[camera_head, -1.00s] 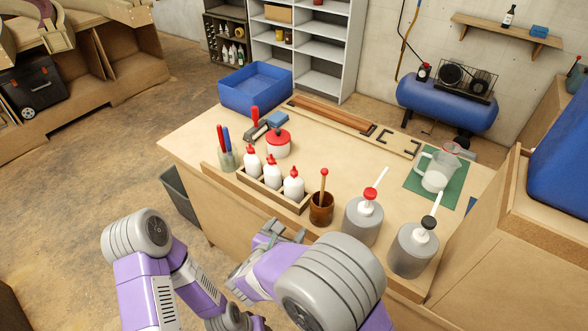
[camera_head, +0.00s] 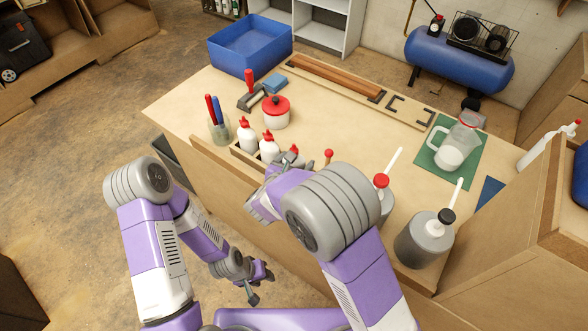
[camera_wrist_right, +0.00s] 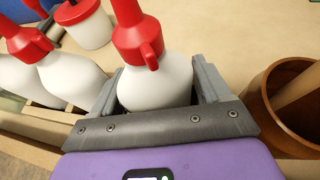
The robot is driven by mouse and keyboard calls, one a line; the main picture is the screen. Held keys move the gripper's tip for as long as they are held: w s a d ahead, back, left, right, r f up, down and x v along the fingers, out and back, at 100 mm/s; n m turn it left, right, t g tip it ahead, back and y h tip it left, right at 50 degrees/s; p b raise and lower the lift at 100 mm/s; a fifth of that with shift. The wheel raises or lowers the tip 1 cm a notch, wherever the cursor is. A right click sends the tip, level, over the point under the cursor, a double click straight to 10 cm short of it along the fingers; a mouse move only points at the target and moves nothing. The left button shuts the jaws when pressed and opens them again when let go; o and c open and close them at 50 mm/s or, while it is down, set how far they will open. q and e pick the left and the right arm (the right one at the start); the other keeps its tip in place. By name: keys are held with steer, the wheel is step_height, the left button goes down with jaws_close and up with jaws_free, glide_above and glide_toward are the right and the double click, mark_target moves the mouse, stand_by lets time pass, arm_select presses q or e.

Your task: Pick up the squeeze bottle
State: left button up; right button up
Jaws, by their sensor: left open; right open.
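Three white squeeze bottles with red caps stand in a wooden tray (camera_head: 243,155): the left bottle (camera_head: 246,137), the middle bottle (camera_head: 269,148), and the right bottle (camera_wrist_right: 155,84), mostly hidden by my right gripper in the head view. My right gripper (camera_head: 284,164) is at the right bottle. In the right wrist view, its open fingers (camera_wrist_right: 154,82) stand on either side of that bottle's white body, below the red cap. I cannot tell whether they touch it. My left gripper (camera_head: 256,286) is open and empty, low in front of the bench.
A brown cup (camera_wrist_right: 258,102) stands close right of the right gripper. A red-lidded pot (camera_head: 276,114) is behind the tray, and a pen holder (camera_head: 218,132) is to its left. Two pump bottles, including a grey one (camera_head: 424,241), stand at right. The bench middle is clear.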

steer(key=shift+w+d+f, duration=0.1)
steer(key=shift+w, duration=0.2)
steer(key=c, duration=0.7)
steer(key=shift+o, duration=0.2)
step_height(320, 180, up, 10)
steer(key=p, duration=0.3)
